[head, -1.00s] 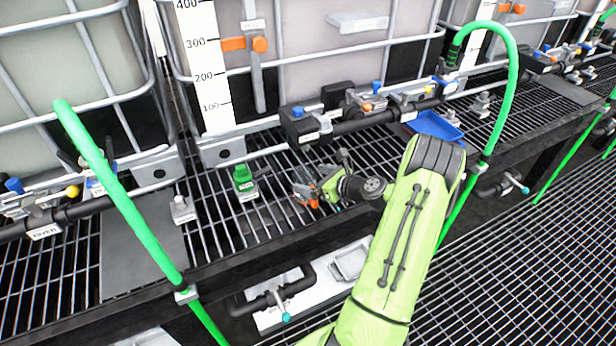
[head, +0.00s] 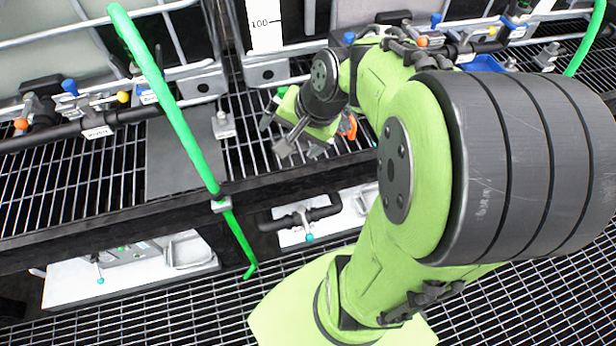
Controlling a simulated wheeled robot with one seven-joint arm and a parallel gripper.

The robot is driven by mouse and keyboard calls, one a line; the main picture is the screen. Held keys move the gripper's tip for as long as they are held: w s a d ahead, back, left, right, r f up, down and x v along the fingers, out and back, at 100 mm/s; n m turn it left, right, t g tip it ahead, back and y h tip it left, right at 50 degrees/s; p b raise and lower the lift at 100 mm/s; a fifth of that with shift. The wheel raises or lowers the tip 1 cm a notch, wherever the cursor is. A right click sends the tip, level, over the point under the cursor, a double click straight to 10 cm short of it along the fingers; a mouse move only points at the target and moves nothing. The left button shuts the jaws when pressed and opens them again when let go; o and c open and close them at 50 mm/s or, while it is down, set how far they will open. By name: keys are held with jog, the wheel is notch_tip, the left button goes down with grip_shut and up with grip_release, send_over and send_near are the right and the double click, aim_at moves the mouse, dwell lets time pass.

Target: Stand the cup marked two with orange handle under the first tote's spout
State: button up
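My gripper (head: 273,136) hangs over the grating shelf, its two grey fingers spread apart, with grating showing between them. An orange handle (head: 348,125) shows just right of my wrist. A grey piece (head: 318,150), perhaps part of the same cup, shows below the wrist; the cup's body and mark are mostly hidden. A bit of a green item (head: 281,92) shows above the gripper, largely covered by it. A black outlet pipe (head: 60,132) with a valve and a label runs below the left tote (head: 40,50). I cannot read which tote is first.
A green hose (head: 170,105) rises in front of the shelf, left of my gripper. A blue tray (head: 483,63) sits at right. My arm covers much of the shelf's right part.

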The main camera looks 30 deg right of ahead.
jog(key=s+a+r+n+h, duration=0.1)
jog(key=s+a+r+n, duration=0.1)
jog(key=s+n, duration=0.3)
jog(key=s+a+r+n, duration=0.2)
jog(key=s+n, duration=0.3)
jog(key=s, duration=0.3)
jog(key=shift+s+a+r+n+t+h, duration=0.15)
jog(key=shift+a+r+n+t+h, duration=0.2)
jog(key=shift+a, duration=0.25)
